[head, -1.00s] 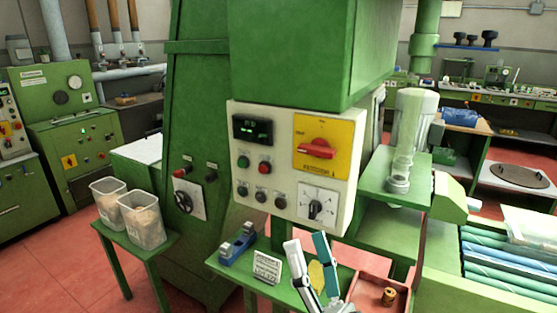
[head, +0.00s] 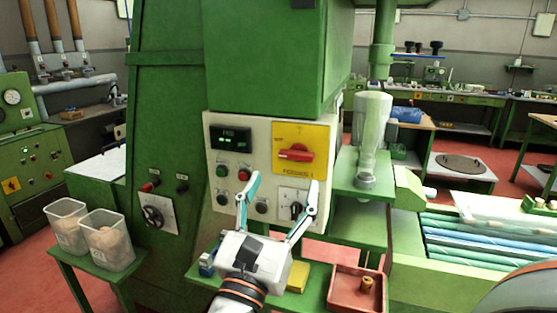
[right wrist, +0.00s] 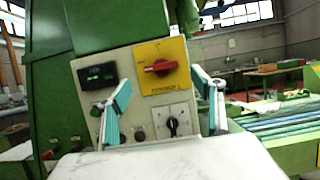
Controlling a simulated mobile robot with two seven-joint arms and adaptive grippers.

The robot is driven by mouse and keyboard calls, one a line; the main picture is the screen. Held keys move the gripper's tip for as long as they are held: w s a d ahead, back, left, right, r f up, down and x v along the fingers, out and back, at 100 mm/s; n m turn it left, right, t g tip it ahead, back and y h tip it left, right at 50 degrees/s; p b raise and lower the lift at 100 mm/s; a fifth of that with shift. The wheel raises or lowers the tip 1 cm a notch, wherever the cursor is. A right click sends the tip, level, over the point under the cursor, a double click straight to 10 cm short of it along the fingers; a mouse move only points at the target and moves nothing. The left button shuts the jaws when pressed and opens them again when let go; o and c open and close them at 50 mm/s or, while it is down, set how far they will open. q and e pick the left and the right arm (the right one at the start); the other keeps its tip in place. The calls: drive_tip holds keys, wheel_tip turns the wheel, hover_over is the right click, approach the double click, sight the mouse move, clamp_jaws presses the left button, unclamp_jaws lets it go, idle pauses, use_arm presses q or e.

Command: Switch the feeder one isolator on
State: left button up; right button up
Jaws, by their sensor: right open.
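The feeder one isolator is a red rotary handle (head: 296,153) on a yellow plate (head: 318,135), at the upper right of a white control panel (head: 262,130). Its handle lies roughly horizontal. It also shows in the right wrist view, where the handle (right wrist: 160,67) is just beyond and between the fingers. My right gripper (head: 284,183) is open and empty, fingers pointing up, below and in front of the isolator and apart from it. Its right finger partly covers the black selector knob (head: 296,212) on its white dial. My left gripper is not in view.
The panel also carries a display (head: 230,137), a green button (head: 223,171), a red button (head: 244,174) and small knobs. A shelf below holds a red tray (head: 345,306) and a yellow object (head: 298,276).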

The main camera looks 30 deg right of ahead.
sight(295, 158)
drive_tip(key=p+x, duration=0.2)
drive_tip(key=x, duration=0.5)
drive_tip(key=shift+s, duration=0.1)
drive_tip(key=shift+d+r, duration=0.1)
drive_tip(key=shift+d, duration=0.1)
drive_tip(key=shift+w+d, duration=0.15)
drive_tip(key=shift+w, duration=0.15)
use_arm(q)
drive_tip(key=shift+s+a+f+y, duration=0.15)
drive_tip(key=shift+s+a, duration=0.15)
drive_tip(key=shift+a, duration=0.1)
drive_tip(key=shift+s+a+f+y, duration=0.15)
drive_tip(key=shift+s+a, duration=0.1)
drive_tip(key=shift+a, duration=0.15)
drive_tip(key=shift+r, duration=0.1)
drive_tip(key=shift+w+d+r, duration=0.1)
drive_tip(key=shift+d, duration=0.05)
use_arm(e)
drive_tip(key=c, duration=1.1)
